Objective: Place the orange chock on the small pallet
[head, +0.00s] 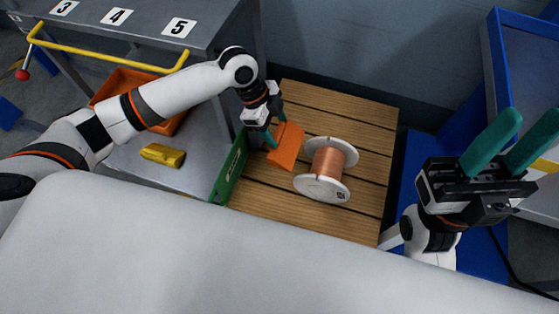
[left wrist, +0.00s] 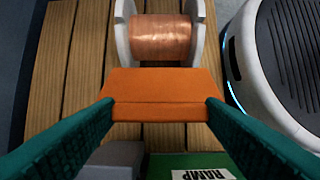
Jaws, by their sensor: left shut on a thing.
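The orange chock (head: 287,145) is a wedge held in my left gripper (head: 276,142), over the wooden pallet (head: 340,105) and just left of the spool. In the left wrist view the chock (left wrist: 160,92) sits between the two green fingers of the gripper (left wrist: 160,112), which touch its sides. Whether the chock rests on the slats or hangs slightly above them I cannot tell. My right gripper (head: 512,145) is raised at the right, its green fingers apart with nothing between them.
A spool of copper wire (head: 326,168) with white flanges lies on the pallet, close to the chock. A yellow object (head: 162,155) and an orange bin (head: 130,85) are on the cart shelf at left.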

